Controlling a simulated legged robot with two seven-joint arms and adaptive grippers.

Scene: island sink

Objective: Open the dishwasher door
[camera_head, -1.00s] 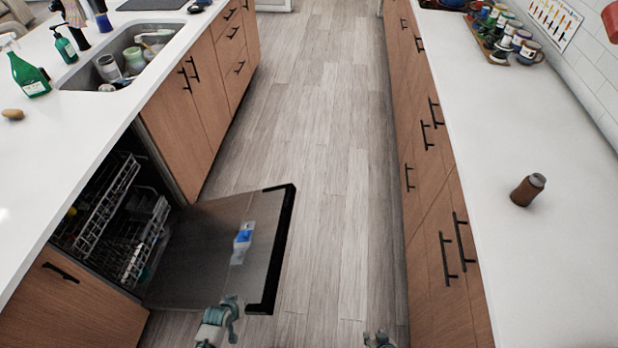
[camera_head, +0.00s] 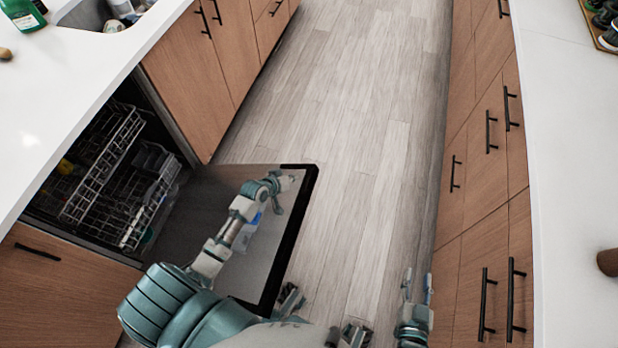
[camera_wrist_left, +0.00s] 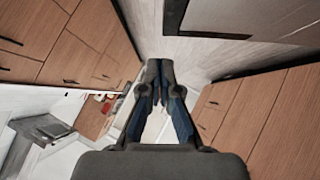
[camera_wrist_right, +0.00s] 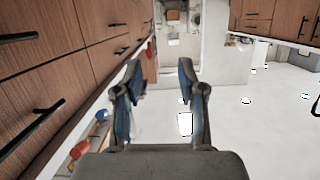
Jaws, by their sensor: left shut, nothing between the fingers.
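The dishwasher door (camera_head: 195,215) is swung down, its inner face up and its black edge (camera_head: 298,225) out over the floor. The racks (camera_head: 105,170) show inside the dishwasher. My left gripper (camera_head: 287,183) is shut and empty; it shows above the door's far outer corner, and I cannot tell whether it touches. Its closed fingers also show in the left wrist view (camera_wrist_left: 158,75). My right gripper (camera_head: 417,284) is open and empty over the aisle, beside the right cabinets. It also shows open in the right wrist view (camera_wrist_right: 160,68).
A white island counter (camera_head: 80,75) with a sink (camera_head: 85,14) is above the dishwasher. Wooden cabinets with black handles (camera_head: 487,305) line the right side under a white counter (camera_head: 565,150). The wood floor (camera_head: 350,130) between is clear. A brown jar (camera_head: 607,262) stands on the right counter.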

